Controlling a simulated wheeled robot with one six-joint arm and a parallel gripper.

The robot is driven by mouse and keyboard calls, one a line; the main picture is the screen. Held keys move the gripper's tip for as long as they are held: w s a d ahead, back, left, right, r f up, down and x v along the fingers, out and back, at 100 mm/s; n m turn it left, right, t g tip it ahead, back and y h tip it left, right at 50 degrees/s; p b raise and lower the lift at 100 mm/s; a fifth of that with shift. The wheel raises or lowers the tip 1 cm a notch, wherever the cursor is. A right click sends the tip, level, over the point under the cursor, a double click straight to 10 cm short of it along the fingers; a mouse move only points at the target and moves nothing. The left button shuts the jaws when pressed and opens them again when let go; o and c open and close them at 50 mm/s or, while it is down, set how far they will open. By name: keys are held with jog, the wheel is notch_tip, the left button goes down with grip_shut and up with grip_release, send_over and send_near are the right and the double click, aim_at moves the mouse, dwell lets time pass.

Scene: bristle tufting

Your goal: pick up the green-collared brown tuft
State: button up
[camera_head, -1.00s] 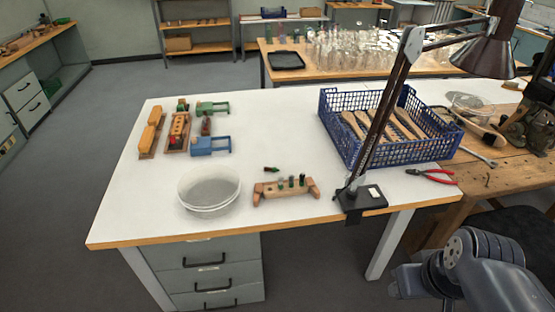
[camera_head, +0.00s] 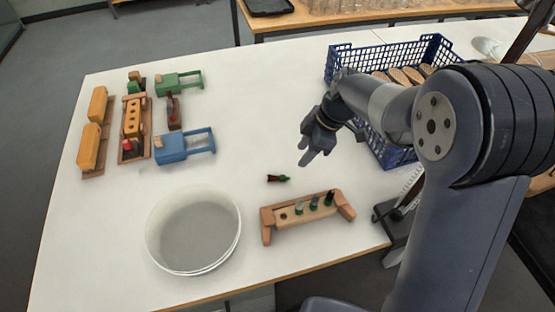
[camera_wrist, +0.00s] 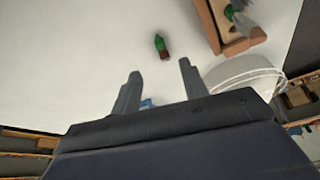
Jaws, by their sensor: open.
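The green-collared brown tuft (camera_head: 277,178) lies on its side on the white tabletop, behind the wooden holder. It also shows in the wrist view (camera_wrist: 161,47), beyond the fingertips and between their lines, not touching them. My gripper (camera_head: 312,158) hangs above the table, behind and to the right of the lying tuft. Its fingers (camera_wrist: 158,70) are apart with nothing between them.
A round white tub (camera_head: 153,238) stands left of the holder. A blue crate (camera_head: 345,62) with brushes is at the back right, behind my arm. Green and blue clamps (camera_head: 171,150) and wooden blocks are at the left. The tabletop around the lying tuft is clear.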

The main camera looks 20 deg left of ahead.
send_over(283, 177)
jog(key=w+d, duration=0.2)
notch_tip(283, 177, down, 6)
jog(key=shift+s+d+r, duration=0.1)
jog(key=shift+s+r, duration=0.05)
jog(key=shift+r, duration=0.1)
jog(key=x, duration=0.2)
jog(key=p+x, duration=0.1)
jog(key=x, duration=0.1)
jog(key=shift+s, duration=0.35)
jog(key=shift+a+f, duration=0.2)
jog(key=shift+f, duration=0.3)
jog(key=shift+c, duration=0.4)
grip_shut()
